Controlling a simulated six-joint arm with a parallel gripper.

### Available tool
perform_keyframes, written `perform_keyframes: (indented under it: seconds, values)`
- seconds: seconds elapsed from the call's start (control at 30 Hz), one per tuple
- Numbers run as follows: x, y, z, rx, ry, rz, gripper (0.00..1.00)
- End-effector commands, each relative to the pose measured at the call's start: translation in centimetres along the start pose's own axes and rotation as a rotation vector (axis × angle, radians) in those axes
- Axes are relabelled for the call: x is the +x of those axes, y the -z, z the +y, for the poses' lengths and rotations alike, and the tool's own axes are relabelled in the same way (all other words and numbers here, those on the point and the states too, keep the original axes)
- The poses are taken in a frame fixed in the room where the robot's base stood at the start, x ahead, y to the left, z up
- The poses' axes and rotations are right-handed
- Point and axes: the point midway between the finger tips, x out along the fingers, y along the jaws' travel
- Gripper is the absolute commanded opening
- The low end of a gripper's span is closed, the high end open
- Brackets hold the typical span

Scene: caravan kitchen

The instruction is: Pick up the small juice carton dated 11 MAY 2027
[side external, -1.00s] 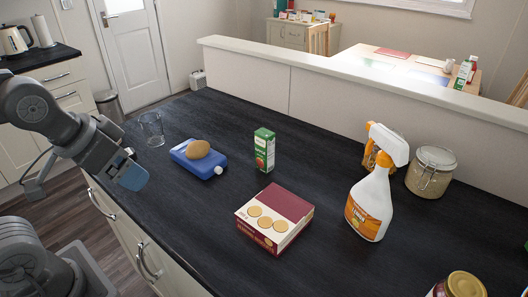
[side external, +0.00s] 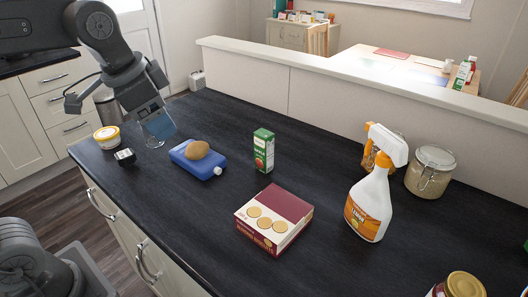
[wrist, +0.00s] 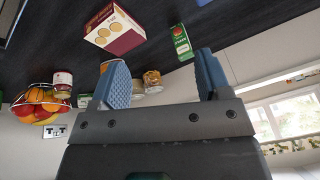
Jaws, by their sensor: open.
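A small green and white juice carton (side external: 263,151) with a red apple picture stands upright on the dark worktop, near its middle. It also shows in the wrist view (wrist: 181,42), above and between my fingers. No date can be read on it. My gripper (side external: 158,128) is open and empty above the left part of the worktop, well left of the carton. In the wrist view my two blue fingers (wrist: 158,82) are spread wide apart.
A blue bottle (side external: 198,160) lies between my gripper and the carton, with a brown potato-like item (side external: 197,149) on it. A biscuit box (side external: 274,220) lies in front of the carton. A spray bottle (side external: 370,205) stands right. A tub (side external: 107,137) and small dark item (side external: 125,156) are left.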

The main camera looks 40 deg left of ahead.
Motion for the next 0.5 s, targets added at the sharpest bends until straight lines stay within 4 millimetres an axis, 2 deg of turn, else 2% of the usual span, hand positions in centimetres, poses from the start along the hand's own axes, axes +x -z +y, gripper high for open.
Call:
perform_keyframes:
  seconds: [0.03,0.1,0.27,0.4,0.5]
  values:
    - [0.2,2.2,-0.8,0.075,-0.013,-0.026,0.7]
    - [0.4,4.8,-1.8,0.189,-0.032,-0.056,0.7]
    - [2.1,10.6,-3.8,0.451,-0.086,-0.116,0.7]
    - [4.9,15.0,-5.3,0.679,-0.148,-0.159,0.7]
    - [7.3,17.6,-6.0,0.839,-0.198,-0.182,0.7]
